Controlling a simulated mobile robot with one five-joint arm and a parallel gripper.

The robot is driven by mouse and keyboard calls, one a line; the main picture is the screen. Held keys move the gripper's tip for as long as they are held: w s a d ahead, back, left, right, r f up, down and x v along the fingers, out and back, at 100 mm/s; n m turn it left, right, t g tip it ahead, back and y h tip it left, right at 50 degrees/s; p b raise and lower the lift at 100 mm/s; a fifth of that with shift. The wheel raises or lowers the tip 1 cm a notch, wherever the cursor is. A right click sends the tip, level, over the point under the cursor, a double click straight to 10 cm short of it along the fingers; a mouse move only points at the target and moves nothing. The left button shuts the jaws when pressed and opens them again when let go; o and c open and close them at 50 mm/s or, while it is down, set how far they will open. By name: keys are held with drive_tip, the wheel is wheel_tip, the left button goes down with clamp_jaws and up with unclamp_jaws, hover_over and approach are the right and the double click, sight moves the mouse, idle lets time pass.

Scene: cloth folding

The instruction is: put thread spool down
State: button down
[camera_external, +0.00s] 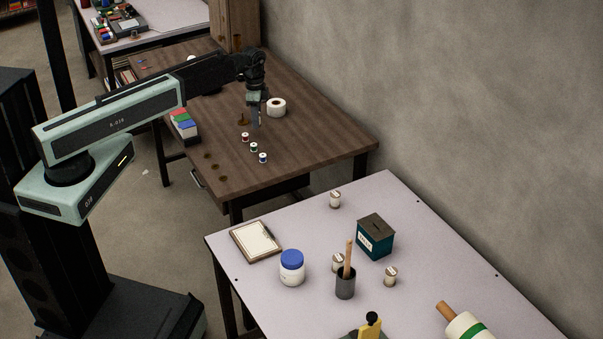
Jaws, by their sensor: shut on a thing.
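My gripper (255,123) points down over the dark wooden table (310,134). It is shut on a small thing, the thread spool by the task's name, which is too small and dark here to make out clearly. Three small thread spools stand in a slanting row on the table in front of it: a red one (245,137), a dark green one (254,147) and a blue one (263,158). I cannot tell the exact height of the gripper above the tabletop.
A white roll (276,107) lies just right of my gripper. A box with coloured contents (184,124) stands at the table's left edge. The table's right part is clear.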

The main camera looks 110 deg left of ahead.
drive_tip(key=shift+w+a, duration=0.15)
drive_tip(key=shift+a, duration=0.05)
wheel_tip(320, 180, down, 4)
drive_tip(key=b, duration=0.4)
drive_tip(key=shift+w+a, duration=0.15)
drive_tip(key=shift+r, duration=0.25)
drive_tip(key=shift+f, duration=0.2)
drive_tip(key=c, duration=1)
unclamp_jaws()
drive_tip(key=shift+c, duration=0.2)
wheel_tip(320, 180, up, 13)
drive_tip(key=p, duration=1.2)
drive_tip(key=shift+f+p, duration=0.15)
drive_tip(key=shift+p, duration=0.2)
drive_tip(key=shift+f, duration=0.15)
